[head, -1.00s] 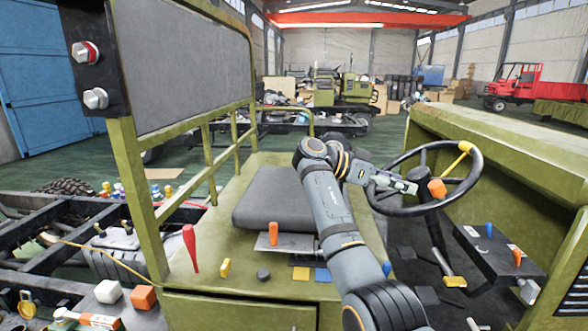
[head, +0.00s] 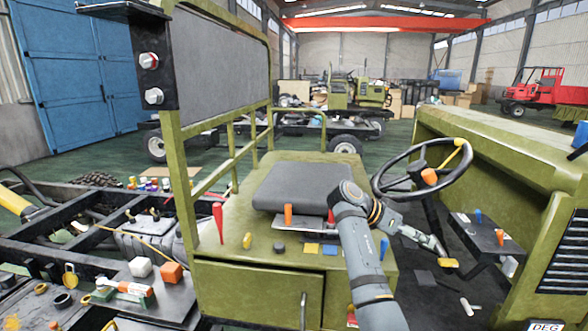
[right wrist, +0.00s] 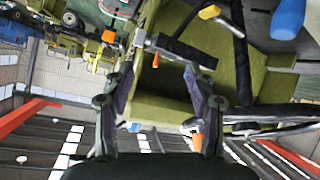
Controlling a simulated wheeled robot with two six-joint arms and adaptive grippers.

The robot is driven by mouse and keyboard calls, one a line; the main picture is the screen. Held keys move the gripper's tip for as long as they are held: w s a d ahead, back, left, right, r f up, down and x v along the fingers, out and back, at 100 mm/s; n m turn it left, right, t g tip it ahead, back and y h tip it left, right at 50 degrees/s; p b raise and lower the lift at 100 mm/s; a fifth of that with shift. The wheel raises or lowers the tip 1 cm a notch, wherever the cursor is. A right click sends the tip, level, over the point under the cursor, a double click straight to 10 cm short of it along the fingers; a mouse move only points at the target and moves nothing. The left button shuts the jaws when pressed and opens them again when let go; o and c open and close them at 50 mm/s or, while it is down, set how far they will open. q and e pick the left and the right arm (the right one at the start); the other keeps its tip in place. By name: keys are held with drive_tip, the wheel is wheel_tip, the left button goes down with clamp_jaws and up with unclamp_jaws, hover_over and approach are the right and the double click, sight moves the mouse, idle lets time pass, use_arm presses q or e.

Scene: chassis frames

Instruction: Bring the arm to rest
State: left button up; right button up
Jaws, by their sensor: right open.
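My right arm (head: 362,262) reaches up from the bottom of the head view, in front of the green cab's grey seat (head: 303,187). My right gripper (head: 438,246) is small there, below the steering wheel (head: 425,165) and left of the dark pedal box (head: 487,238). In the right wrist view, my right gripper (right wrist: 160,72) has its two fingers spread, with nothing seen held between them. My left gripper is not in view.
A yellow lever (head: 448,262) is close to my right gripper. An open chassis frame with loose parts lies at the left.

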drive_tip(key=s+d+f+n+t+y, duration=0.1)
drive_tip(key=s+f+n+y, duration=0.35)
drive_tip(key=f, duration=0.75)
drive_tip(key=s+d+f+n+t+y, duration=0.1)
drive_tip(key=s+f+n, duration=0.1)
drive_tip(key=s+f, duration=0.85)
drive_tip(key=s+a+f+n+t+y, duration=0.1)
drive_tip(key=s+a+f+n+y, duration=0.25)
drive_tip(key=s, duration=0.55)
drive_tip(key=s+a+f+n+y, duration=0.2)
drive_tip(key=s+a+n, duration=0.3)
drive_tip(key=s, duration=0.4)
wheel_tip(320, 180, down, 26)
drive_tip(key=s+d+g, duration=0.1)
drive_tip(key=d, duration=0.2)
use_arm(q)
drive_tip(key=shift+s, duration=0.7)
use_arm(e)
drive_tip(key=s+d+f+g, duration=0.1)
drive_tip(key=s+f, duration=1.6)
drive_tip(key=s, duration=0.2)
drive_tip(key=shift+m, duration=0.4)
